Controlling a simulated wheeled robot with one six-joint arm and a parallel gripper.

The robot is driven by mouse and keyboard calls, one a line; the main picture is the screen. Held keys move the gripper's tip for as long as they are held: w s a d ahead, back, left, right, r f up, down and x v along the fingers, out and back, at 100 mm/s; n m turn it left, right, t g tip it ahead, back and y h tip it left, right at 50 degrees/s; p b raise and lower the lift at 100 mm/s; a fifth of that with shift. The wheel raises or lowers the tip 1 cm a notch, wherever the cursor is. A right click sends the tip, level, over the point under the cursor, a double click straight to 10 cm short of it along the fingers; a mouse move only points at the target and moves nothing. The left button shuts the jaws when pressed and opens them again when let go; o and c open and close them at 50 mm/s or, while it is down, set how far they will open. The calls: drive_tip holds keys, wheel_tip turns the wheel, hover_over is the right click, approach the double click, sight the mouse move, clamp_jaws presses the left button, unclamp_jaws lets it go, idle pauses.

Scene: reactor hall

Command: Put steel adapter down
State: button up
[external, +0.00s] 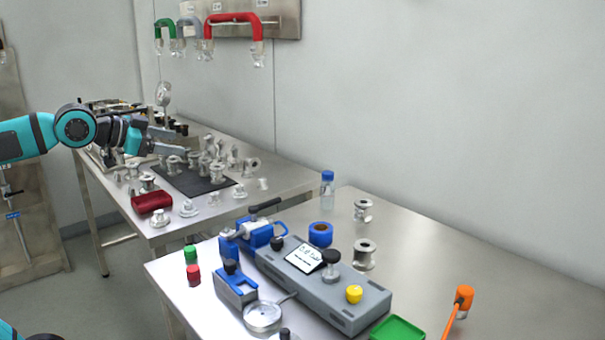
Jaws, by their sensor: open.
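My gripper (178,143) is open above the far steel table, over the left part of a black mat (200,182). Several steel flanged fittings stand on and around the mat; I cannot tell which is the steel adapter. One steel fitting (173,166) stands on the mat just below the fingers. I cannot tell whether they touch it. No piece is visibly held between the fingers.
A dark red case (152,201) lies at the far table's front edge. A gauge (163,95) stands behind my gripper. The near table (460,248) carries a grey and blue device (322,290), small bottles and a green tray (398,328). Its right side is mostly clear.

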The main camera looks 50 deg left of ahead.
drive_tip(key=s+a+f+n+t, duration=0.1)
drive_tip(key=s+a+f+t, duration=0.1)
drive_tip(key=s, duration=0.3)
drive_tip(key=s+a+f+n+t+y, duration=0.1)
drive_tip(key=s+a+f+n, duration=0.1)
drive_tip(key=s, duration=0.3)
drive_tip(key=shift+s+a+n+t+y, duration=0.2)
drive_tip(key=shift+a+n+t+y, duration=0.1)
drive_tip(key=shift+a+t, duration=0.1)
